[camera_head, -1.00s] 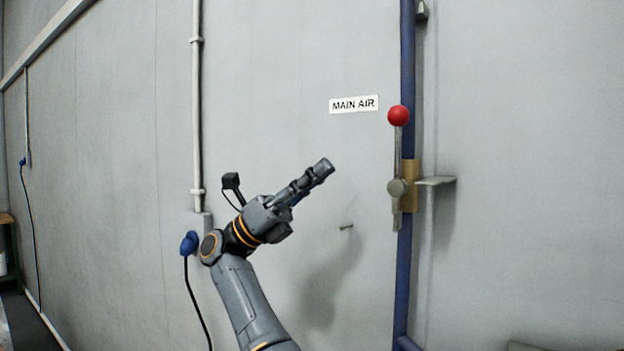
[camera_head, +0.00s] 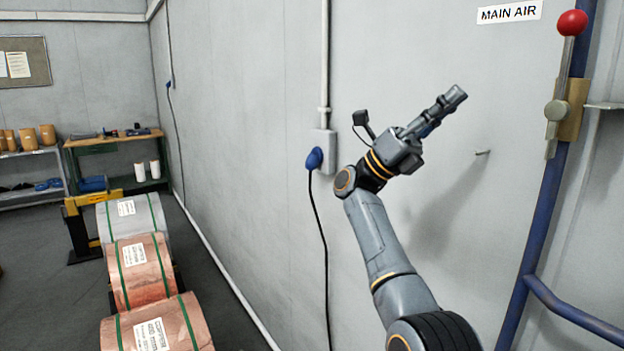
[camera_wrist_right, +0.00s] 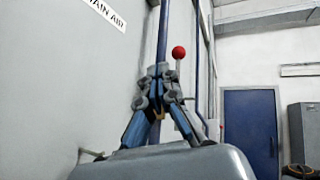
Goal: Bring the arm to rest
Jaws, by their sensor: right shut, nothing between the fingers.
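My right arm rises from the lower right in the head view, and my right gripper (camera_head: 452,98) points up and to the right in front of the grey wall. It is shut and empty. In the right wrist view its fingers (camera_wrist_right: 158,72) meet at the tips. The gripper is left of the blue pipe (camera_head: 540,200) and its valve lever with a red ball (camera_head: 572,22), with a clear gap between them in the head view. My left gripper is in neither view.
A socket box (camera_head: 322,143) with a blue plug (camera_head: 314,158) and hanging black cable is on the wall left of my arm. Copper foil coils (camera_head: 140,272) stand at lower left. A workbench (camera_head: 115,142) and shelf (camera_head: 28,170) are farther back. Open floor lies between.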

